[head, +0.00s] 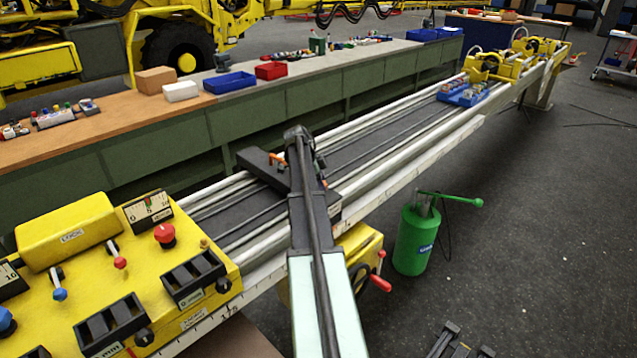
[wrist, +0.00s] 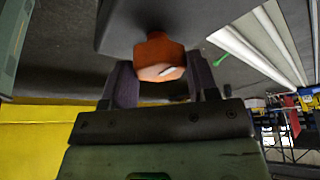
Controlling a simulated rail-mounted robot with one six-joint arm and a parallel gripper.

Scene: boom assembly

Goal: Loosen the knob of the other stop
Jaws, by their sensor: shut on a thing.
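An orange faceted knob (wrist: 158,55) sits between the two dark fingers of my gripper (wrist: 164,80) in the wrist view. The fingers are shut on its sides. The knob joins the underside of a dark grey block (wrist: 190,18), which looks like the stop. In the head view a dark block (head: 262,166) lies across the boom rails (head: 385,137), partly behind my arm. Small orange parts show beside my arm there, but I cannot tell which is the held knob. My fingertips are hidden in the head view.
A yellow control console (head: 75,240) stands at the left end of the boom. A green canister (head: 414,240) stands on the floor to the right. A blue tray (head: 463,95) and a yellow carriage (head: 490,66) are farther along. A long bench (head: 290,110) runs behind.

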